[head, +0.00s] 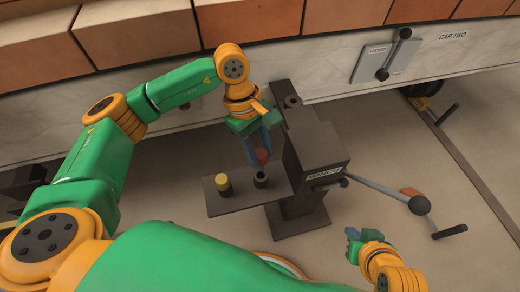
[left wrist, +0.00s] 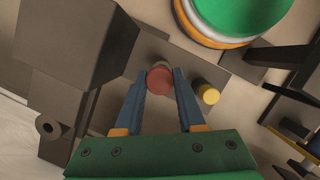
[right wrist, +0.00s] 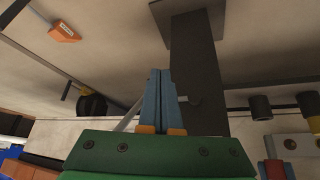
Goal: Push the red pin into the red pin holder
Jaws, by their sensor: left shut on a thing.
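My left gripper (head: 259,158) points down over the small dark shelf and is shut on the red pin (head: 263,156). The red pin also shows between the fingertips in the left wrist view (left wrist: 160,79). In the head view, a short dark cylindrical holder (head: 261,181) stands on the shelf directly below the pin. The pin looks upright and just above or at the holder's mouth; whether it touches cannot be told. My right gripper (head: 353,236) is low at the right, away from the shelf, with its fingers together in the right wrist view (right wrist: 160,72).
A yellow pin (head: 222,182) stands in a dark holder on the shelf (head: 233,205), left of the red one. The dark machine (head: 316,150) rises just right of the shelf. A lever (head: 385,191) sticks out to its right. A brick-topped wall (head: 330,100) runs behind.

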